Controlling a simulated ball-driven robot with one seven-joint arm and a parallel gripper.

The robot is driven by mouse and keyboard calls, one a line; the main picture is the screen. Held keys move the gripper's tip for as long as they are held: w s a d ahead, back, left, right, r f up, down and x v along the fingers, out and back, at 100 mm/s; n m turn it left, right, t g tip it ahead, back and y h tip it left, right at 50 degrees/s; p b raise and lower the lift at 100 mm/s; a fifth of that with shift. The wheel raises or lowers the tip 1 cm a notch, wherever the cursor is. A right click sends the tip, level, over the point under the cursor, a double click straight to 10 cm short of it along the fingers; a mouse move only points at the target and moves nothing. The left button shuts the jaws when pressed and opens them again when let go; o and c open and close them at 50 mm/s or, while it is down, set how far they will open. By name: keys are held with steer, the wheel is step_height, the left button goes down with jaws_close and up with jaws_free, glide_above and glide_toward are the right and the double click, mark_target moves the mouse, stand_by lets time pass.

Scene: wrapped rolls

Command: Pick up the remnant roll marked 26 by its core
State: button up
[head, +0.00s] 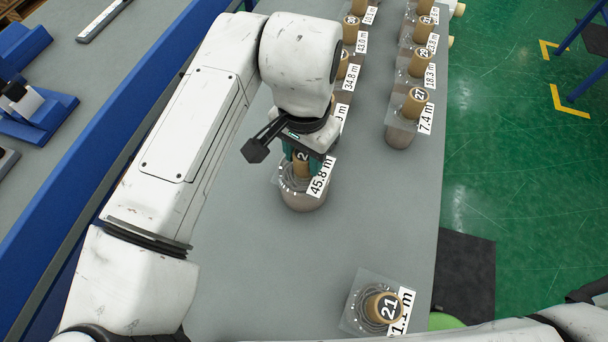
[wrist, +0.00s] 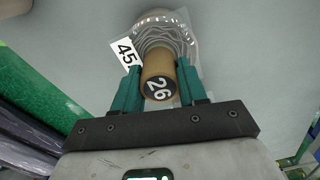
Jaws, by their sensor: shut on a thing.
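The roll marked 26 (wrist: 159,89) shows in the wrist view with its brown core between the two green fingers of my gripper (wrist: 160,85). The fingers are shut on the core from both sides. In the head view this roll (head: 303,196) stands upright on the grey table, wrapped in clear film, with a tag reading 45.8 m. My gripper (head: 303,160) is over it in the head view, and my wrist hides part of the core top. I cannot tell whether the roll's base touches the table.
A roll marked 21 (head: 384,306) stands at the table's near right. A roll marked 27 (head: 410,113) heads a row at the right, and another row of rolls runs behind my gripper. The grey table (head: 375,210) is clear between them. A blue rail (head: 120,120) lies left.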

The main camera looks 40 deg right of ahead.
jaws_close()
steer(key=shift+r, duration=0.15)
